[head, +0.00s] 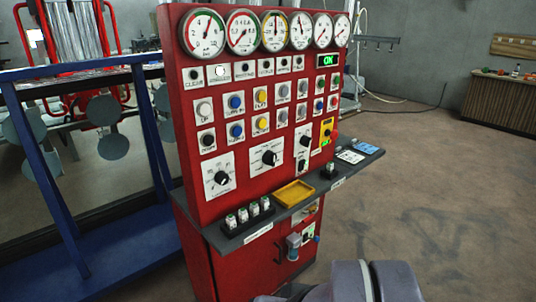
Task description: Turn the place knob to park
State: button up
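A red control panel (240,115) stands upright in the head view. It carries several black rotary knobs on pale plates: a left knob (221,178), a middle knob (269,158) and a right knob (305,141). The plate lettering is too small to read, so I cannot tell which is the place knob or where each points. My gripper is not in view; a grey part of my own arm shows at the bottom edge, apart from the panel.
Round gauges (240,32) line the panel's top, with several coloured push buttons (237,103) below. A grey shelf (230,232) juts out under the knobs, holding a yellow tray (294,193). A blue frame (150,130) stands left. The floor (440,210) at right is clear.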

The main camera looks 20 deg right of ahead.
aim_at(269, 159)
jog(key=i+z, duration=0.25)
jog(key=i, duration=0.2)
jog(key=i+z, duration=0.25)
jog(key=i, duration=0.2)
